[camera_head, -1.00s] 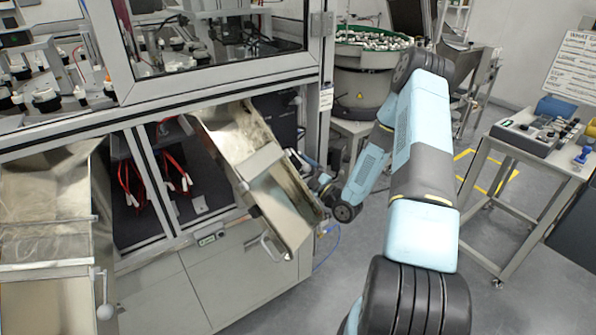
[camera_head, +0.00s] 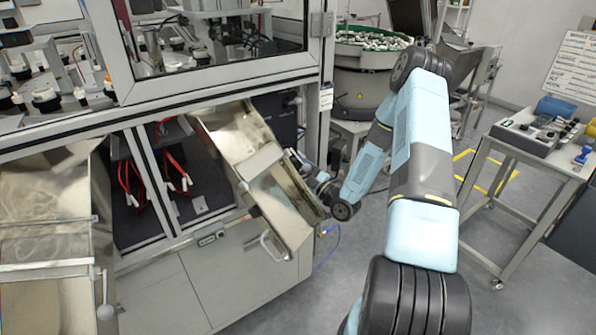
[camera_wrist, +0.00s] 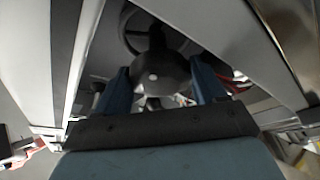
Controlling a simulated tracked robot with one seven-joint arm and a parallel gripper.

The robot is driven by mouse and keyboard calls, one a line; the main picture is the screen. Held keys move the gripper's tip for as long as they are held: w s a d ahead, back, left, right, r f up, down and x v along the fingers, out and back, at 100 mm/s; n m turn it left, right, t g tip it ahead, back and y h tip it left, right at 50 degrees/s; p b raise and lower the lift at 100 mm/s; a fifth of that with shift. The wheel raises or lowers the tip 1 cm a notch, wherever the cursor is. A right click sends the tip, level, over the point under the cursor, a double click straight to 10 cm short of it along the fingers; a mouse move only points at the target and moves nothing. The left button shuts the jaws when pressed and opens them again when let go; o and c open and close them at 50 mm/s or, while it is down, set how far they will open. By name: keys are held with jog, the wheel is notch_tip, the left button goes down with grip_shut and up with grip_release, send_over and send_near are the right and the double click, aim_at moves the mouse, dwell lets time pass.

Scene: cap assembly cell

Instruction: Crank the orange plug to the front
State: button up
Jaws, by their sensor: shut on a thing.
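In the wrist view my gripper (camera_wrist: 160,66) has its two blue fingers on either side of a dark round handle knob (camera_wrist: 154,76) and is shut on it. A dark wheel rim (camera_wrist: 133,42) shows just beyond the knob, partly hidden by it. In the head view my arm reaches down behind the metal chute (camera_head: 238,140), at the right end of the machine's lower opening. The chute hides the fingers and the knob there. I cannot make out the orange plug in either view.
A second metal chute (camera_head: 45,225) with a ball-ended lever stands at the left. A bowl feeder (camera_head: 362,85) stands behind my arm. A control panel on a cart (camera_head: 530,137) is at the right.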

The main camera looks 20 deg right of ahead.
jog(key=shift+n, duration=0.4)
jog(key=o, duration=1.1)
jog(key=shift+c, duration=0.2)
jog(key=v, duration=1.4)
jog(key=shift+r, duration=0.1)
